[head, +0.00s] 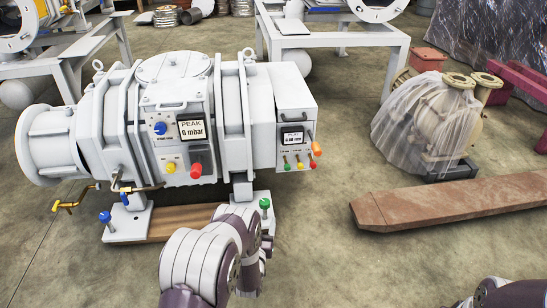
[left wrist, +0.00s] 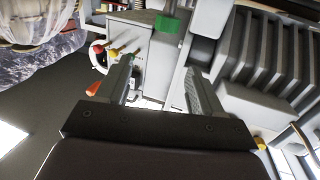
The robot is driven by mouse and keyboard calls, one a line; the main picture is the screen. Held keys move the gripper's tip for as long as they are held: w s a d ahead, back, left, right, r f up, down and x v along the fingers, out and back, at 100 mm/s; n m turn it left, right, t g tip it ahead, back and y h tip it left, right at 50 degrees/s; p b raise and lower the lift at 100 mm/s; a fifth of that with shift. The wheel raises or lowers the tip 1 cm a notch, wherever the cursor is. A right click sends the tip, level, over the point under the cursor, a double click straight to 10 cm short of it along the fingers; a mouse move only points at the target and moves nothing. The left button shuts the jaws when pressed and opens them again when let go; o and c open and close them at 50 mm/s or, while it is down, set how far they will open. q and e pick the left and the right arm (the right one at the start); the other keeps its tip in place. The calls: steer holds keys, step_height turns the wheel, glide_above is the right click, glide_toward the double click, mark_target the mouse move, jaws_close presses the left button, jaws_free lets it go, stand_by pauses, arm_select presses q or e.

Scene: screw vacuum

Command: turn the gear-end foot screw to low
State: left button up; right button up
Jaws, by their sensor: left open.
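The pump (head: 230,110) stands on a base with foot screws. A green-headed foot screw (head: 265,203) is at its right end, and a blue-headed one (head: 105,217) is at its left end. I cannot tell by label which end is the gear end. In the left wrist view the green head (left wrist: 167,24) shows just beyond the fingertips, roughly in line with the gap and not visibly touched. My left gripper (left wrist: 158,64) is open and empty. In the head view my left arm hides its fingers, near the green screw. My right gripper is out of view.
The pump's control box (head: 293,135) with coloured knobs overhangs near the green screw. A wooden beam (head: 180,222) lies under the pump. A rusty steel beam (head: 450,203) lies on the floor to the right. The floor between is clear.

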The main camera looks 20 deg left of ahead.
arm_select(q)
steer(key=w+d+r+g+h+p, duration=0.1)
steer(key=d+r+g+p, duration=0.1)
steer(key=r+p, duration=0.8)
steer(key=w+d+r+m+g+h+p, duration=0.1)
steer(key=d+r+g+h+p, duration=0.1)
steer(key=r+p, duration=0.9)
step_height(320, 180, up, 6)
steer(key=shift+r+g, duration=0.2)
steer(key=shift+g, duration=0.5)
steer(key=shift+w+d, duration=0.1)
